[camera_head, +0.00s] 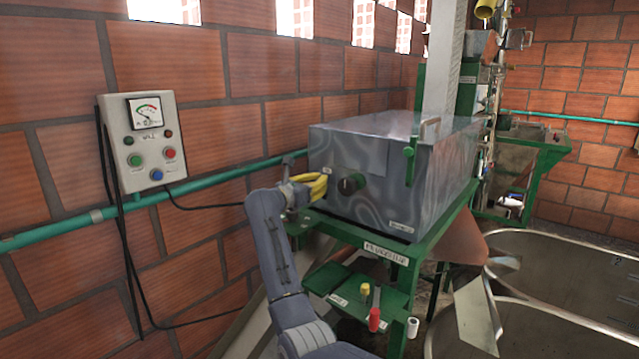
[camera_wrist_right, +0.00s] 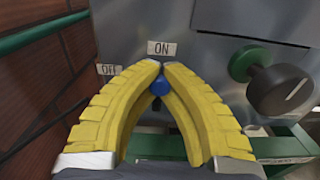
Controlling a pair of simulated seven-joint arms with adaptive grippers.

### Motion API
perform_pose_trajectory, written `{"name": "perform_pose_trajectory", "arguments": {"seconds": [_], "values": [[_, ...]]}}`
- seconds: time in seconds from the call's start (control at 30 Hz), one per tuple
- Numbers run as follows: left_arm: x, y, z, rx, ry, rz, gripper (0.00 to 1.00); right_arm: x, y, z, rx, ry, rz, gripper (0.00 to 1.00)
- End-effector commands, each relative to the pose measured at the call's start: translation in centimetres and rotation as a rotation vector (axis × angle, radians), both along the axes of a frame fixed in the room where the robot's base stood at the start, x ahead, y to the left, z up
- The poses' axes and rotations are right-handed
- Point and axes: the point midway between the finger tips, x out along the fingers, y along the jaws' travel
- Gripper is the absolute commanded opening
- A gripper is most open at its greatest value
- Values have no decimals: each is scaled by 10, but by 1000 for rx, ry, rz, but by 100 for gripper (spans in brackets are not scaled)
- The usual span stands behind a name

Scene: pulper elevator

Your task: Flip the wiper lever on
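The wiper lever's blue knob (camera_wrist_right: 159,87) shows in the right wrist view on the grey metal box, just below the ON label (camera_wrist_right: 165,48). The OFF label (camera_wrist_right: 109,69) is to its left. My right gripper (camera_wrist_right: 160,68) has its two yellow fingers drawn together around the blue knob, with the tips just under the ON label. In the head view my right gripper (camera_head: 318,186) is at the left end of the metal box (camera_head: 365,160), and the lever is hidden there. My left gripper is not in view.
A dark round knob (camera_head: 352,183) sticks out of the box right of my gripper. A green pipe (camera_head: 225,178) runs along the brick wall behind. A control panel (camera_head: 150,145) hangs on the wall at left. A green shelf with a red-handled lever (camera_head: 375,312) is below.

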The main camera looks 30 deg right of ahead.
Motion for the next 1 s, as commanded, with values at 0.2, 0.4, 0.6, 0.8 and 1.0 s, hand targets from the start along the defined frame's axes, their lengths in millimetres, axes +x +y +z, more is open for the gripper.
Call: {"name": "perform_pose_trajectory", "arguments": {"seconds": [0.2,0.4,0.6,0.8,1.0], "values": [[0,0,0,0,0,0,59,0,1,4,-5,-4,1,22],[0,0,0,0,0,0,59,0,1,2,-4,-2,0,43],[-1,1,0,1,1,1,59,0,1,2,-3,-1,0,43],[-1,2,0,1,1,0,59,-3,13,0,-1,-1,3,43],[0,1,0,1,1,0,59,-13,44,1,0,-2,3,43]]}}
